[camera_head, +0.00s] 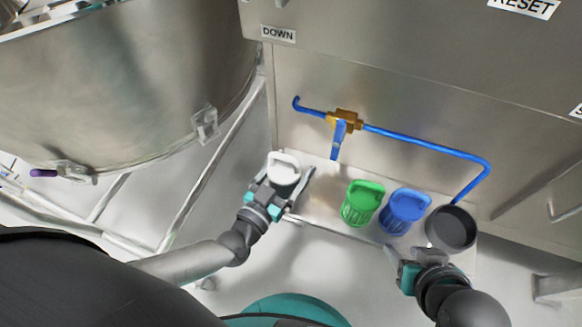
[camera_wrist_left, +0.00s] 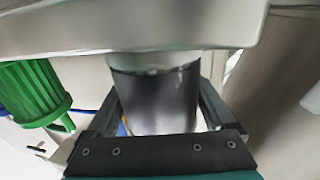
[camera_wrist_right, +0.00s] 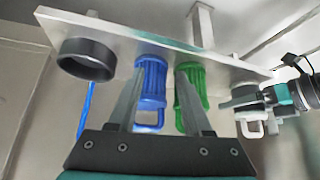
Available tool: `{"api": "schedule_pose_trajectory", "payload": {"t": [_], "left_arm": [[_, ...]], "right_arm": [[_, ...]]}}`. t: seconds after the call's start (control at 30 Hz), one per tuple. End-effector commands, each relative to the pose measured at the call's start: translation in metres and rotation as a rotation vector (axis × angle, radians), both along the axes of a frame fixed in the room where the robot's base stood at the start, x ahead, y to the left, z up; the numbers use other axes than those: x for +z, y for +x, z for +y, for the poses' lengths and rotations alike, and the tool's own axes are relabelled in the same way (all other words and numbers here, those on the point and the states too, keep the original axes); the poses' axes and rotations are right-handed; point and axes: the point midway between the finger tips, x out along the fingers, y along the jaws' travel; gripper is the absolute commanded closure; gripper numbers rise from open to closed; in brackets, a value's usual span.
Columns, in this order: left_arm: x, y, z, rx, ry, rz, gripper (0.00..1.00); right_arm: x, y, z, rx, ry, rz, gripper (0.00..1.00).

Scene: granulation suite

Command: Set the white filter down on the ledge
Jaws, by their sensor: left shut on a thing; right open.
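The white filter (camera_head: 284,170) is at the left end of the metal ledge (camera_head: 320,219), with its handle up. My left gripper (camera_head: 283,184) is shut around it. In the left wrist view its dark grey body (camera_wrist_left: 155,98) shows between the fingers, close to the ledge's edge (camera_wrist_left: 120,45). The right wrist view also shows the white filter (camera_wrist_right: 250,127) by the ledge's end (camera_wrist_right: 215,66). Its base is hidden, and I cannot tell whether it touches the ledge. My right gripper (camera_head: 412,256) is open and empty, in front of the ledge's right part.
A green filter (camera_head: 362,204) and a blue filter (camera_head: 404,211) stand on the ledge right of the white one. A dark round holder (camera_head: 451,229) is at its right end. A blue pipe (camera_head: 430,146) with a brass valve (camera_head: 345,121) runs behind. A steel vessel (camera_head: 120,90) stands left.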

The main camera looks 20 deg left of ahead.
Motion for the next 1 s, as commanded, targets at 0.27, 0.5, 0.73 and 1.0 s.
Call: {"api": "schedule_pose_trajectory", "payload": {"t": [0.27,0.5,0.73,1.0], "left_arm": [[-0.002,0.0,0.0,0.0,0.001,-0.002,0.77],[-0.003,0.0,0.0,0.0,0.001,0.0,0.0],[-0.002,0.0,0.0,0.0,0.001,0.0,0.0],[0.001,-0.016,0.004,0.0,0.002,0.004,0.0]], "right_arm": [[-0.002,0.003,0.004,0.006,0.011,-0.023,0.5],[-0.001,0.004,0.005,0.007,0.014,-0.032,0.5],[-0.001,0.003,0.005,0.007,0.013,-0.028,0.5],[0.005,-0.009,-0.011,-0.018,-0.032,0.07,0.5]]}}
